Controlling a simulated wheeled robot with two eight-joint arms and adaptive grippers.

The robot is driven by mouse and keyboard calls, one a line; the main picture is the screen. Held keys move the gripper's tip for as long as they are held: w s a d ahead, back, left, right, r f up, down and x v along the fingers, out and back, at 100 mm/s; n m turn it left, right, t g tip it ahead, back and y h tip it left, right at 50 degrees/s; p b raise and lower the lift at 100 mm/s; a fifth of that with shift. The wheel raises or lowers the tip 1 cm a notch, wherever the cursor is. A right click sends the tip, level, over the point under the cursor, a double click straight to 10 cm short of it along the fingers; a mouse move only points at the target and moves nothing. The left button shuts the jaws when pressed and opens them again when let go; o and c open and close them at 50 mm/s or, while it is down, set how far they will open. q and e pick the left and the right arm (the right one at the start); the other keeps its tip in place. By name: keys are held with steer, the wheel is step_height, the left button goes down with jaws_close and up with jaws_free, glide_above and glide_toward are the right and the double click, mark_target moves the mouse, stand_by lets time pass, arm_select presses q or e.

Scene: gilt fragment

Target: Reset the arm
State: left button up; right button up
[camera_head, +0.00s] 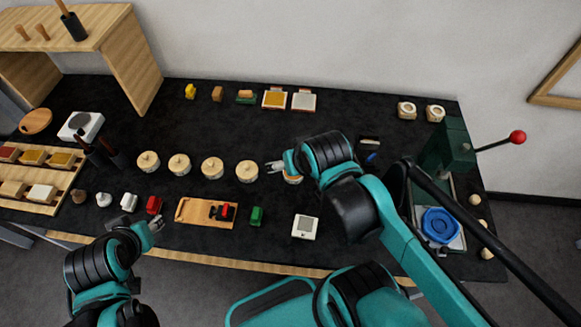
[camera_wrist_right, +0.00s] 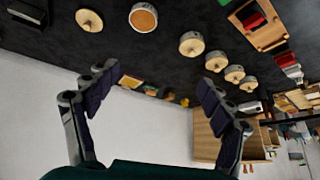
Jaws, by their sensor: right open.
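My right gripper (camera_head: 277,167) is over the black table (camera_head: 330,105), by the right end of a row of round wooden-topped pots. In the right wrist view, its fingers (camera_wrist_right: 156,80) are spread wide with nothing between them. My left gripper (camera_head: 156,223) is low at the table's front left, near the red block (camera_head: 154,205). Its fingers are too small to tell whether they are apart. My right arm hides part of the table and the pot at the row's end (camera_head: 292,179).
A wooden board (camera_head: 190,212) with a red and black item lies at the front. A wooden shelf (camera_head: 135,60) stands back left. A green press (camera_head: 447,148) with a red-knobbed lever (camera_head: 517,137) and a blue dish (camera_head: 440,225) are at right.

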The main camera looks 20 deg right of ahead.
steer(key=shift+s+a+f+n+t, duration=0.3)
steer(key=shift+s+a+n, duration=0.35)
steer(key=shift+n, duration=0.15)
step_height(320, 180, down, 6)
steer(key=b, duration=0.6)
stand_by(0.4)
